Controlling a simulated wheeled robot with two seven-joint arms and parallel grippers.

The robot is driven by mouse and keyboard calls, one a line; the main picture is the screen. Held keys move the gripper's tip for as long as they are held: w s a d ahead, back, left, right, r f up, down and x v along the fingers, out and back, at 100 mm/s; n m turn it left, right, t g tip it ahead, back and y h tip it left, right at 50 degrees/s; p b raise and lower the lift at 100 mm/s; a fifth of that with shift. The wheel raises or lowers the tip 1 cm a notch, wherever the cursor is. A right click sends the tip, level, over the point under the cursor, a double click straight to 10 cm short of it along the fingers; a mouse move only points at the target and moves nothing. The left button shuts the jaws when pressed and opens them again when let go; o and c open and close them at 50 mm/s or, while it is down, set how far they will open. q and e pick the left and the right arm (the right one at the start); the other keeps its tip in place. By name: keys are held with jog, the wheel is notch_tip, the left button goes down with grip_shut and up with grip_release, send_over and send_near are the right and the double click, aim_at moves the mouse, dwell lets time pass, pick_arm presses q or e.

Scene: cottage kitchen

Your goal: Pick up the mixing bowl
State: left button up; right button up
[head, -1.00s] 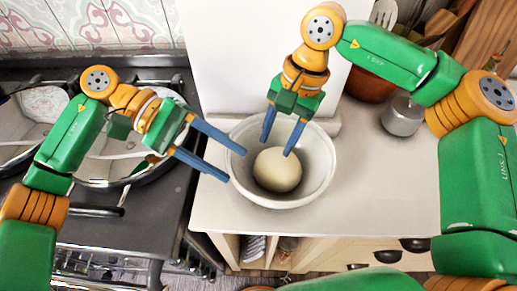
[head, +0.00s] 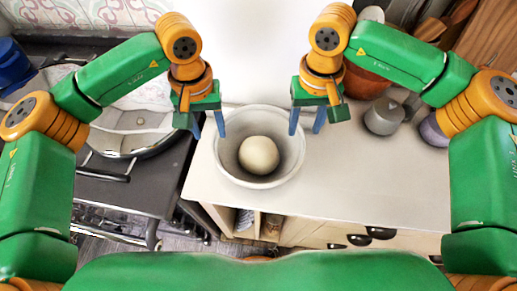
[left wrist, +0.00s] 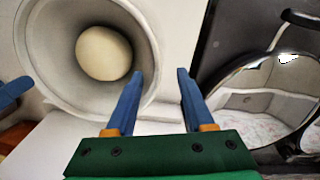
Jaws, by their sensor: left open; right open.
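The mixing bowl (head: 292,150) is white and stands upright on the pale counter, with a round cream-coloured ball (head: 258,155) inside it. The bowl (left wrist: 60,80) and ball (left wrist: 103,53) fill the upper left of the left wrist view. My left gripper (head: 209,134) is open and empty at the bowl's left rim. In the left wrist view its fingers (left wrist: 160,73) appear on either side of the rim; I cannot tell how deep. My right gripper (head: 306,130) is open and empty by the right rim. Its blue finger shows at the left wrist view's left edge.
A black stove with a large pan (head: 135,125) is to the left. A grey metal container (head: 384,116) and a terracotta pot (head: 366,82) stand at the back right. The counter (head: 350,180) right of the bowl is clear.

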aim_at(216, 144)
pick_arm(q)
jog(key=f, duration=0.3)
jog(key=d+f, duration=0.1)
jog(key=f, duration=0.1)
jog(key=shift+s, duration=0.1)
pick_arm(e)
jog(key=f, duration=0.3)
jog(key=d+f, duration=0.1)
jog(key=f, duration=0.1)
jog(key=shift+s+f, duration=0.1)
pick_arm(q)
jog(key=shift+a+f, duration=0.1)
jog(key=shift+f, duration=0.2)
pick_arm(e)
jog(key=shift+a+f, duration=0.1)
jog(key=shift+f, duration=0.2)
pick_arm(q)
jog(key=shift+a+f, duration=0.15)
jog(key=shift+f, duration=0.05)
pick_arm(e)
jog(key=shift+a+f, duration=0.15)
pick_arm(q)
jog(key=c, duration=0.8)
pick_arm(e)
jog(key=c, duration=0.8)
pick_arm(q)
grip_shut()
pick_arm(e)
grip_shut()
